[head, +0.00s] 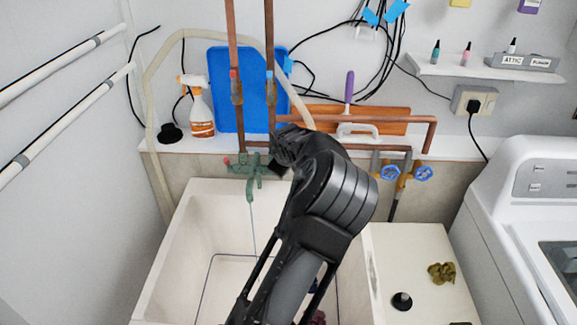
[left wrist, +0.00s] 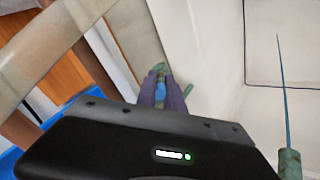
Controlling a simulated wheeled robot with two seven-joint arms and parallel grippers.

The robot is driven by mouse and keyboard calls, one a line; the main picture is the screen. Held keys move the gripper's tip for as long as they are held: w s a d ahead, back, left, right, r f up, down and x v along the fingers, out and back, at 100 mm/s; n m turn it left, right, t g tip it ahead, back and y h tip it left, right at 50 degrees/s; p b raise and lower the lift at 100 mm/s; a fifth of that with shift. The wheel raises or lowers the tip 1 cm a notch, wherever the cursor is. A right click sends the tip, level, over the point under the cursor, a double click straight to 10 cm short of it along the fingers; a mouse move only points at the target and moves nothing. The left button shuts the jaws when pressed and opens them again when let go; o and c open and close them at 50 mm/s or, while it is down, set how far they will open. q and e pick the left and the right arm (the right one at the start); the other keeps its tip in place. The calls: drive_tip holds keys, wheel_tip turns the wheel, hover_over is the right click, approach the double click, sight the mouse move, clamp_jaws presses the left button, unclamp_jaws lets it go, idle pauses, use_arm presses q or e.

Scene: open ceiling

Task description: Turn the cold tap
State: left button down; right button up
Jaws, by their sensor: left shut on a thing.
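The green tap fitting (head: 252,178) is mounted over the sink, with a red mark (head: 227,162) on its left handle. My left gripper (head: 277,168) is at the right end of this fitting and hides the right handle in the head view. In the left wrist view, its fingers are shut around the blue-marked cold tap handle (left wrist: 160,91). The spout (left wrist: 290,164) shows at the lower right there. A thin bluish stream (head: 252,222) hangs from the spout into the sink. My right gripper is not in view.
The white sink (head: 180,240) lies below the tap. Copper pipes (head: 232,50) and a blue board (head: 218,90) stand behind it. A spray bottle (head: 200,108) is on the ledge at left. Two blue valve wheels (head: 423,173) are to the right, beyond my arm.

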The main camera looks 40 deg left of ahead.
use_arm(q)
drive_tip(key=shift+w+a+r+g+h+p, duration=0.2)
drive_tip(key=shift+w+g+h+p, duration=0.1)
drive_tip(key=shift+g+h+p, duration=0.15)
drive_tip(key=c, duration=1.5)
unclamp_jaws()
drive_tip(key=shift+o, duration=0.2)
drive_tip(key=b+v, duration=0.1)
drive_tip(key=v, duration=0.6)
drive_tip(key=shift+d+r, duration=0.2)
drive_tip(key=shift+r, duration=0.1)
drive_tip(key=shift+s, duration=0.15)
